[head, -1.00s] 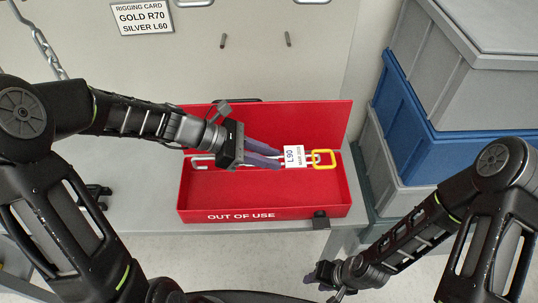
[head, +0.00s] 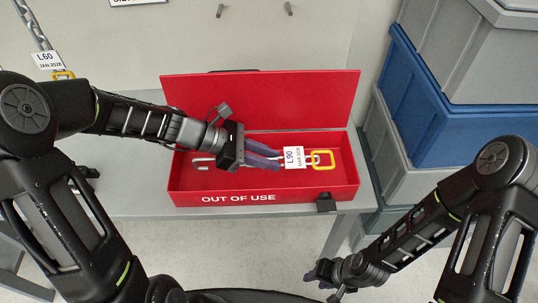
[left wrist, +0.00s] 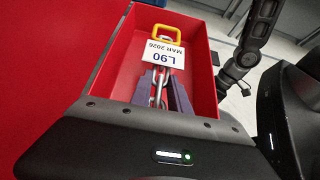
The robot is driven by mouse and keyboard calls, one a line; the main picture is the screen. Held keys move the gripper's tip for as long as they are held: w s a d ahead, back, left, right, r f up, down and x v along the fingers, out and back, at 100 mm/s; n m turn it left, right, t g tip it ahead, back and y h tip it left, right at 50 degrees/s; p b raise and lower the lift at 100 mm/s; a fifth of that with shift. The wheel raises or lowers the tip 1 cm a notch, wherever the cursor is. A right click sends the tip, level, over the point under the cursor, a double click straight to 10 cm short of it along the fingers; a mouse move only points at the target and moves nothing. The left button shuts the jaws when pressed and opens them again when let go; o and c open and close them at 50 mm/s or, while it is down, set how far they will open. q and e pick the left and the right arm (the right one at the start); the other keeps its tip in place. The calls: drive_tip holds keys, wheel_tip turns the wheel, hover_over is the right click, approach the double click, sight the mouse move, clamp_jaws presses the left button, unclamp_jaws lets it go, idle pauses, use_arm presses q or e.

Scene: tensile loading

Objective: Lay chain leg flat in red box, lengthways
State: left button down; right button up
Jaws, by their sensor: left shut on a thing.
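The red box (head: 290,195) stands open on the bench, with "OUT OF USE" on its front and its lid up at the back. The chain leg (left wrist: 158,91) is silver, with a yellow link (head: 322,160) at its right end, a silver hook (head: 202,163) at its left end and a white tag (head: 292,157) reading "L90 MAR 2026". It runs lengthways, left to right, over the box opening. My left gripper (head: 277,160) is shut on the chain, within the box outline; whether the chain touches the floor is unclear. My right gripper (head: 325,281) is low, away from the box; its fingers are unclear.
Another chain with a tag reading L60 (head: 47,60) hangs at the upper left. Stacked grey and blue crates (head: 450,110) stand to the right of the box. Two pegs stick out behind.

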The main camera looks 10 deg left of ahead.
use_arm(q)
drive_tip(key=shift+f+b, duration=0.4)
drive_tip(key=shift+f, duration=0.45)
drive_tip(key=c, duration=1.4)
unclamp_jaws()
drive_tip(key=shift+c, duration=0.2)
drive_tip(key=shift+o, duration=1.4)
drive_tip(key=shift+f, duration=0.1)
drive_tip(key=v, duration=0.8)
drive_tip(key=shift+p, duration=0.35)
drive_tip(key=shift+d, duration=0.1)
